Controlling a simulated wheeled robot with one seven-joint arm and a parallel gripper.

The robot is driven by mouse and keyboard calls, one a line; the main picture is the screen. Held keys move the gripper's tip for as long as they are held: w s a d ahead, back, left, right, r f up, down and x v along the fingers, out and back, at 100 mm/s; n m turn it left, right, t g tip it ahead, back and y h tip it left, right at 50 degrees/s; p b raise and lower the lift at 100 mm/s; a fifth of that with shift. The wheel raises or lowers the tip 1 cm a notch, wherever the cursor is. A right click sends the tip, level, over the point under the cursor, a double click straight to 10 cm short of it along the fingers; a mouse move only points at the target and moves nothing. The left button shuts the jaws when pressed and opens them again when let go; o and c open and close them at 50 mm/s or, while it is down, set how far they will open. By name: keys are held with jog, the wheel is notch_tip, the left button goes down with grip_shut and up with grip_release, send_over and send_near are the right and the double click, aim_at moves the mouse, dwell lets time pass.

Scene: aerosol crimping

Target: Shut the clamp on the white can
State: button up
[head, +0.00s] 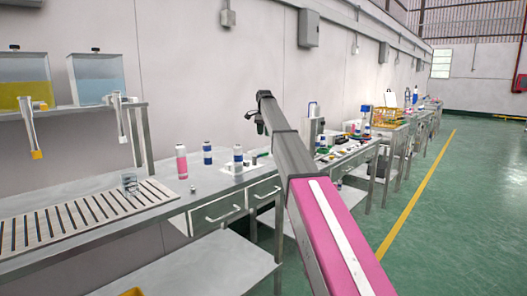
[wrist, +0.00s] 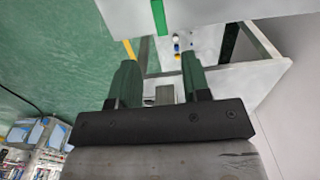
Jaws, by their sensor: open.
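My gripper (wrist: 160,78) is open in the wrist view, with two dark green fingers apart and nothing between them. In the head view my arm reaches up over the bench, and its far end is small and dark. I cannot single out a plain white can. A pink bottle (head: 182,163), a blue-and-white can (head: 207,154) and a second blue-and-white can (head: 238,160) stand upright on the bench, left of my arm. A grey-white device (head: 312,127) stands behind my arm to the right. The clamp cannot be made out in either view.
The steel bench (head: 165,198) runs along the wall, with a slatted rack (head: 85,216) and a clear glass (head: 130,182) at left. Yellow and blue liquid tanks (head: 96,80) stand on a shelf. Several small items crowd the bench at right. The green floor (head: 455,220) is clear.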

notch_tip(320, 180, down, 11)
jog(key=shift+r, duration=0.1)
dwell(0.4)
grip_shut()
